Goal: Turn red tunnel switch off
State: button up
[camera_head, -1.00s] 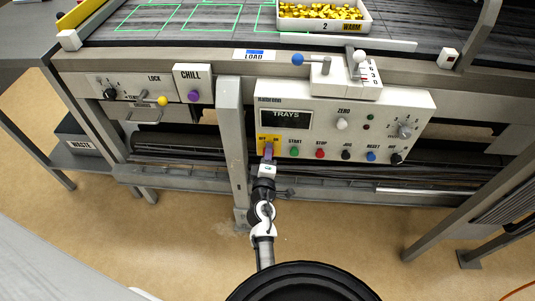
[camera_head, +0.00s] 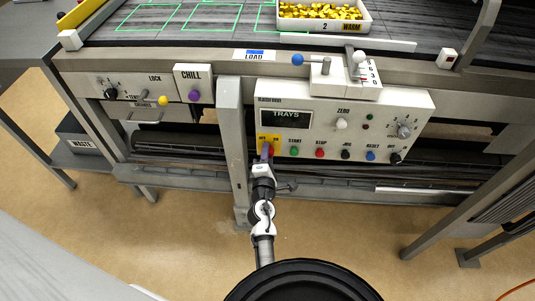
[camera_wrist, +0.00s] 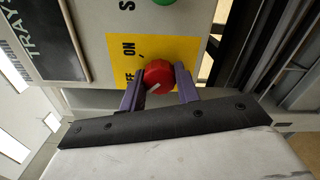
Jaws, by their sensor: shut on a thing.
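The red tunnel switch (camera_wrist: 159,77) is a round red knob with a white mark, on a yellow plate (camera_wrist: 150,50) lettered ON and OFF. In the wrist view the knob sits between the two purple fingers of my gripper (camera_wrist: 160,90), which are shut on its sides. The white mark points down and left, between the fingers. In the head view my gripper (camera_head: 267,155) reaches up to the yellow plate (camera_head: 268,139) at the panel's lower left. The knob (camera_head: 271,149) is mostly hidden by the fingers there.
The control panel (camera_head: 340,105) has a TRAYS display (camera_head: 286,117) and a row of buttons, with the green START button (camera_head: 294,151) closest on the right. A grey upright post (camera_head: 231,150) stands just left of my gripper. A tray of gold pieces (camera_head: 322,26) lies on the belt above.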

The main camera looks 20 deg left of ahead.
jog(key=shift+r, duration=0.15)
jog(key=o, duration=1)
jog(key=shift+c, duration=0.2)
jog(key=shift+s, duration=0.1)
